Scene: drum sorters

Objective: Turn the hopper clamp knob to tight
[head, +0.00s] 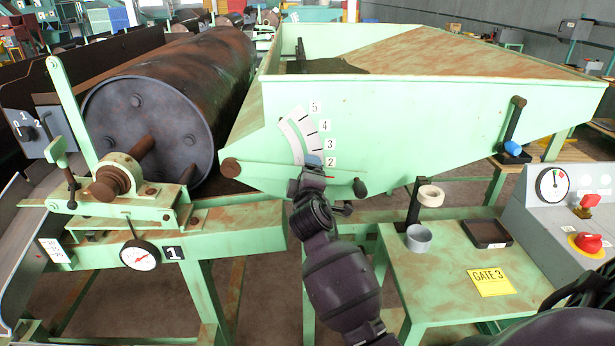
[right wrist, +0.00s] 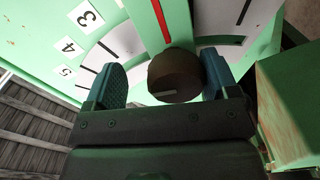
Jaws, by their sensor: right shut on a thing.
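The green hopper (head: 420,105) fills the upper middle of the head view. A pale curved scale plate (head: 297,133) numbered 2 to 5 is on its side. My right gripper (head: 313,165) is at the lower end of this scale, and its fingers hide what they hold there. In the right wrist view, a round brown knob (right wrist: 175,75) with a small light mark on its face sits between the two teal fingers. My right gripper is shut on this knob. A red pointer strip (right wrist: 162,20) shows beyond the knob. No "tight" marking is readable. My left gripper is not in view.
A black grip (head: 360,187) is right of my right gripper. A dark drum (head: 180,95) and a dial gauge (head: 140,255) are at left. A green table (head: 435,285) at right bears a grey cup (head: 418,238), a black tray (head: 486,233) and a yellow GATE 3 card (head: 491,282).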

